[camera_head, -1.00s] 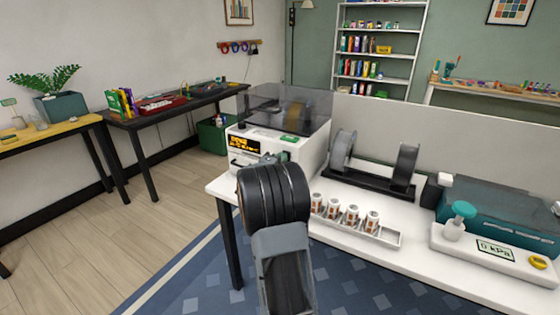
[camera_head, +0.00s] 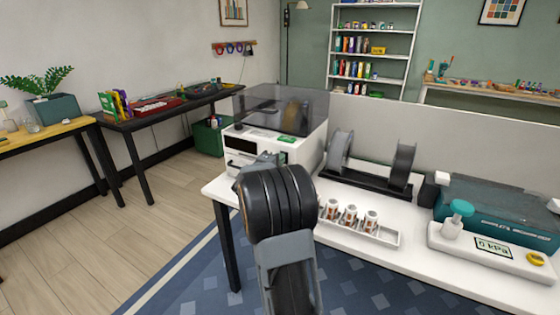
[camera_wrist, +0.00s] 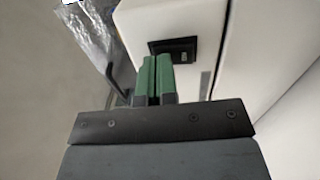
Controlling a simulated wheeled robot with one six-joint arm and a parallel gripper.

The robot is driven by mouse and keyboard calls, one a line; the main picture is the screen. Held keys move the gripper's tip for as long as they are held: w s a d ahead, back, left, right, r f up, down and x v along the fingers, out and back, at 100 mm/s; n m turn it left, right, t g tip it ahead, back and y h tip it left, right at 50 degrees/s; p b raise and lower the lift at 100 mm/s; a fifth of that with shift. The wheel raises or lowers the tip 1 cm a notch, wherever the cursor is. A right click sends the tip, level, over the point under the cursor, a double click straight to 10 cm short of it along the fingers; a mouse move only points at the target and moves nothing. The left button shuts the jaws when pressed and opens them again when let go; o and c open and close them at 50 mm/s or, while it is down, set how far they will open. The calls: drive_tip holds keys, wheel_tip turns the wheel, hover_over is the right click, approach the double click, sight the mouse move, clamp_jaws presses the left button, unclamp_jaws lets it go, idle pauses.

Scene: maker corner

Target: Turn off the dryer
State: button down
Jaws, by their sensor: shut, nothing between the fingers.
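The dryer (camera_head: 300,150) is a white box with a smoky clear lid (camera_head: 270,105) and a spool inside, at the left end of the white table. Its front display (camera_head: 240,145) is dark. In the wrist view, a black switch (camera_wrist: 181,54) sits in a recess on the dryer's white face (camera_wrist: 230,25). My gripper (camera_wrist: 155,62) has green fingers shut together, empty, with their tips at the lower left edge of the switch recess; I cannot tell whether they touch it. In the head view, my dark arm hides part of the dryer's front.
A dark side table (camera_head: 160,115) stands left. Wooden floor at left is clear.

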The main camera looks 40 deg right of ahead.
drive_tip(key=r+v, duration=0.2)
drive_tip(key=v, duration=1.1)
drive_tip(key=shift+a+b, duration=0.25)
drive_tip(key=shift+b, duration=0.15)
drive_tip(key=shift+w+n, duration=0.1)
drive_tip(key=shift+n, duration=0.2)
drive_tip(key=s+f+g+y, duration=0.4)
drive_tip(key=s+f, duration=0.1)
drive_tip(key=f, duration=0.2)
drive_tip(key=s+a+m+g+y+p, duration=0.1)
drive_tip(key=s+a+m+y+p, duration=0.1)
drive_tip(key=s+a+y+p, duration=0.55)
drive_tip(key=s+a+r+m+t+y+p, duration=0.1)
drive_tip(key=s+a+r+t+y+p, duration=0.2)
drive_tip(key=a+r+y+p, duration=0.3)
drive_tip(key=a+r+p, duration=0.5)
drive_tip(key=a+r, duration=0.4)
drive_tip(key=a, duration=0.1)
drive_tip(key=shift+a+m, duration=0.4)
drive_tip(key=c, duration=1.9)
unclamp_jaws()
